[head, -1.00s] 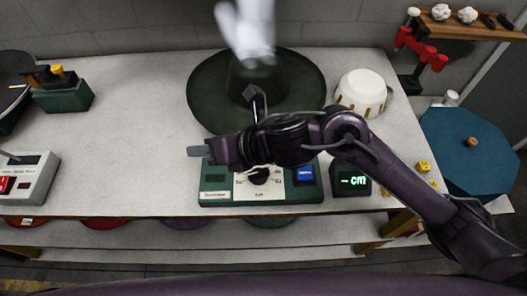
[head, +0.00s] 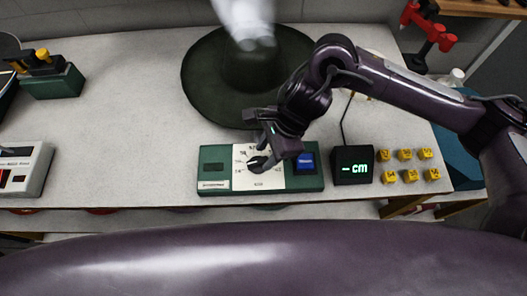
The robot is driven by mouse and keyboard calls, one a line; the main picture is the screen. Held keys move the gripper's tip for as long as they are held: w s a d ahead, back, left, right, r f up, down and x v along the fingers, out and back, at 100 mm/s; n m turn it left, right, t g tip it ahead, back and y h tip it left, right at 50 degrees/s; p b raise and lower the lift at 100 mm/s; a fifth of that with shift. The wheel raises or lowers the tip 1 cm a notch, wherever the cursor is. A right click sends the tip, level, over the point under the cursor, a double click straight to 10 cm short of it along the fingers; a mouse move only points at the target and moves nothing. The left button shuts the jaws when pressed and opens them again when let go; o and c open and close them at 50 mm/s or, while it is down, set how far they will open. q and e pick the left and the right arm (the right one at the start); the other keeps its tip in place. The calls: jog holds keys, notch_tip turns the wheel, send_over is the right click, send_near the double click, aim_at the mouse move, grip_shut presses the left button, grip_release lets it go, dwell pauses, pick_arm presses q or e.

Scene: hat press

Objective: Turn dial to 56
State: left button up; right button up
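The dial (head: 257,164) is a dark knob with a white mark, on a white face plate in the middle of a green box (head: 214,170). Numbers ring it, too small to read surely, and part of the ring is covered by my gripper. My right gripper (head: 268,136) is just above and behind the dial, its fingers apart with nothing seen between them. I cannot tell whether a fingertip touches the knob. My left gripper is out of view.
A blue button (head: 305,163) is right of the dial. A black display (head: 352,165) reads "-cm" in green, with several yellow blocks (head: 411,176) beside it. A dark green hat (head: 208,82) lies behind, under a blurred white shape (head: 247,22). The table's left middle is clear.

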aim_at(258, 163)
jog(key=shift+x, duration=1.1)
jog(key=shift+c, duration=0.2)
grip_shut()
